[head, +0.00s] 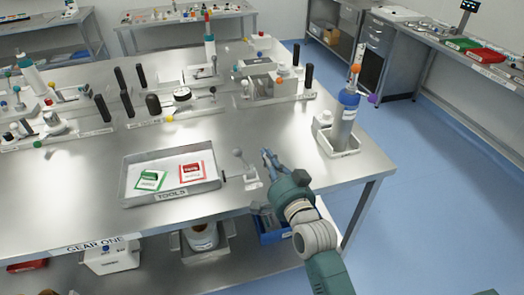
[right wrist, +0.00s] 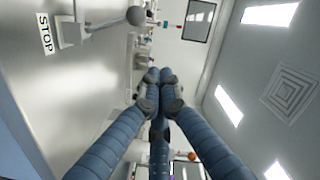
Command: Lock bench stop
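The bench stop (head: 246,178) is a small metal fitting at the front edge of the bench, just right of the tools tray. Its lever carries a grey ball knob (head: 238,153) that stands up from it. In the right wrist view the knob (right wrist: 136,15) and lever are at the upper left, beside a STOP label (right wrist: 44,33). My right gripper (head: 267,154) is just right of the stop, apart from the knob. Its blue fingers (right wrist: 157,78) converge with their tips together and hold nothing. My left gripper is out of view.
The tools tray (head: 130,184) holds a green and a red item. A blue-banded bottle (head: 343,120) stands in a holder to the right. Fixtures with black handles (head: 182,103) line the bench behind. The bench surface between is clear.

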